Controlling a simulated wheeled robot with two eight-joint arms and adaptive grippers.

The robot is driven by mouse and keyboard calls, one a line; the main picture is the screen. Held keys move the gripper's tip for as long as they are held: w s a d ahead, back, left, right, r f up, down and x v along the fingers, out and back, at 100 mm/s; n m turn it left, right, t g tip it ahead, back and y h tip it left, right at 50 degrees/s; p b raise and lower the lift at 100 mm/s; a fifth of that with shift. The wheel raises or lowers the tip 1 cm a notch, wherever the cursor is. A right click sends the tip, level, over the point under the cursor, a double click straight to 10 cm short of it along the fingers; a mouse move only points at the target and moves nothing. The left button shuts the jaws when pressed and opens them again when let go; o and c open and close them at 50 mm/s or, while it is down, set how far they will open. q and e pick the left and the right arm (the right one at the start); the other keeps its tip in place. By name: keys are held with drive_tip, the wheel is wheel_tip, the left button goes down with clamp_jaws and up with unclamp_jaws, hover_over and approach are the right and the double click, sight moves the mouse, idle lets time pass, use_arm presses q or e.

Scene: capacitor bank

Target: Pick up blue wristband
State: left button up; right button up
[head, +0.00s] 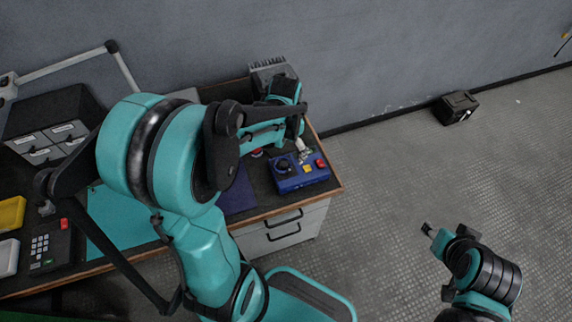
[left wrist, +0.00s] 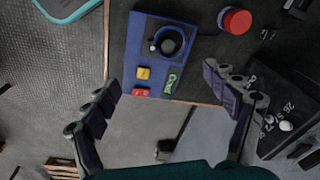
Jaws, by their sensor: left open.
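A blue control box (head: 300,184) sits at the right end of the workbench; it also shows in the left wrist view (left wrist: 133,58). A dark ring (left wrist: 172,42) with a bluish rim lies on the box top beside a small grey knob. I cannot tell whether it is the blue wristband, and no other wristband is clear. My left gripper (head: 299,136) is open above the box. In the left wrist view its two fingers (left wrist: 162,80) are spread wide, with nothing between them. My right gripper (head: 445,234) is over the floor at right, away from the bench.
Yellow (left wrist: 143,73) and red (left wrist: 140,92) buttons are on the box. A red round button (left wrist: 236,20) stands nearby on the dark bench top. A teal mat (head: 115,215) and a keypad (head: 40,250) lie further left. A black case (head: 455,107) is on the open floor.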

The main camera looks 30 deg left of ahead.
sight(284, 163)
use_arm(q)
drive_tip(key=shift+m+g, duration=0.3)
drive_tip(key=shift+g, duration=0.2)
drive_tip(key=f, duration=0.1)
drive_tip(key=a+f, duration=0.2)
drive_tip(key=shift+w+f, duration=0.25)
drive_tip(key=shift+w, duration=0.15)
wheel_tip(284, 163, down, 3)
drive_tip(key=shift+r+b, duration=0.1)
drive_tip(key=shift+b, duration=0.45)
wheel_tip(284, 163, down, 5)
drive_tip(key=b, duration=0.2)
drive_tip(key=shift+b, duration=0.35)
drive_tip(key=shift+r, duration=0.1)
drive_tip(key=c, duration=1.1)
